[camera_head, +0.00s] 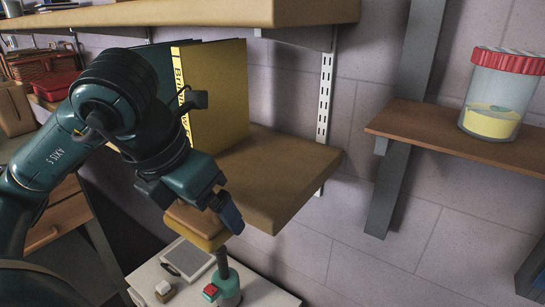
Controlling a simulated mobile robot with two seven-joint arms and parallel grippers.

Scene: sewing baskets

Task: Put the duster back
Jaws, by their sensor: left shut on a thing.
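The duster (196,221), a block with a brown top and a yellow lower side, is under my left gripper (197,203). My left gripper is shut on it; the fingers and wrist hide part of it. The duster is at the front left edge of the middle wooden shelf (290,180); I cannot tell whether it touches the shelf. My right gripper is not in view.
A yellow book (222,90) and a dark green book stand on the middle shelf, whose right part is bare. An upper shelf (200,13) hangs above. A red-lidded jar (495,95) stands on the right shelf (430,130). A white surface (265,292) below holds a green bottle (226,285).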

